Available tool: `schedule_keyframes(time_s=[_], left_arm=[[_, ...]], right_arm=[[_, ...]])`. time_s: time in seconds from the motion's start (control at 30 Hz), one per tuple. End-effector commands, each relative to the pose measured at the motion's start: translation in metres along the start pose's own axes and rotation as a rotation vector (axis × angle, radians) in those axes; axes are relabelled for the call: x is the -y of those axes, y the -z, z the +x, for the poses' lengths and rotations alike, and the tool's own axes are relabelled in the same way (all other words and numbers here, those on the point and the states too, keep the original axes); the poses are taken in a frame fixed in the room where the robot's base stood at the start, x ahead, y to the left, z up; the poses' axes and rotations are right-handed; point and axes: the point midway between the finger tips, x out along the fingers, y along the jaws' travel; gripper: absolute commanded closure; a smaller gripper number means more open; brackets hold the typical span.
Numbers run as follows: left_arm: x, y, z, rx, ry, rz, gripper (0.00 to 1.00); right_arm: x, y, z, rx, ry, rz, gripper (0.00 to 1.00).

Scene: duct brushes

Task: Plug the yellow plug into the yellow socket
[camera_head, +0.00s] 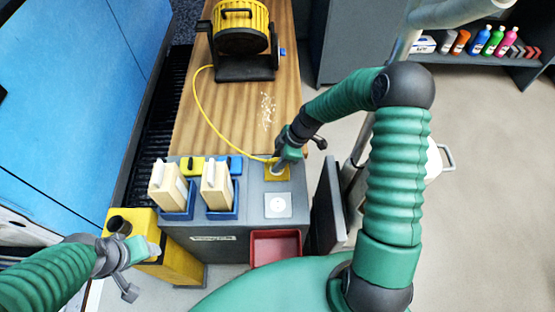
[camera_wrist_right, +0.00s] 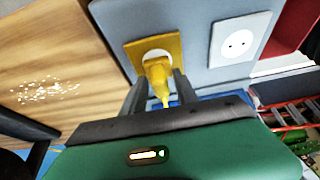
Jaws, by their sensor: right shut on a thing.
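The yellow plug (camera_wrist_right: 157,72) is between the two dark fingers of my right gripper (camera_wrist_right: 157,90), which is shut on it. The plug's front end meets the round white face of the yellow socket (camera_wrist_right: 133,52); I cannot tell how deep it sits. In the head view, my right gripper (camera_head: 279,160) is over the yellow socket (camera_head: 283,176) and hides most of the plug. The yellow cord (camera_head: 197,95) runs from the yellow cable reel (camera_head: 246,70) to the plug. My left gripper (camera_head: 142,250) is near the yellow bin; its fingers are unclear.
A white socket (camera_head: 278,205) is beside the yellow one on the grey unit (camera_head: 250,218). Two cream brushes (camera_head: 168,187) stand in blue holders. A red tray (camera_head: 275,246) is at the front. A yellow bin (camera_head: 180,260) stands left. Pale crumbs (camera_head: 267,110) lie on the wooden top.

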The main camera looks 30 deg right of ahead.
Motion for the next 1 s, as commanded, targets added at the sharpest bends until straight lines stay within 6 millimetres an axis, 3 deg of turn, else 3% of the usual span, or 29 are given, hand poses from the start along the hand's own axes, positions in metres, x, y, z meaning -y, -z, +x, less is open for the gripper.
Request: schedule_keyframes(time_s=[0.67,0.7,0.87,1.0], left_arm=[[0.0,-0.0017,0.0071,0.0,0.0,0.0,0.39],[0.0,-0.0016,0.0066,0.0,0.0,0.0,0.39],[0.0,-0.0015,0.0063,0.0,0.0,0.0,0.39],[0.0,-0.0015,0.0063,0.0,0.0,0.0,0.39]], right_arm=[[-0.0002,-0.0039,0.0099,0.0,-0.001,0.0,1.0],[-0.0003,-0.0038,0.0095,0.0,-0.001,0.0,0.62],[-0.0002,-0.0037,0.0092,0.0,-0.001,0.0,0.41],[-0.0002,-0.0037,0.0092,0.0,0.0,0.0,0.39]])
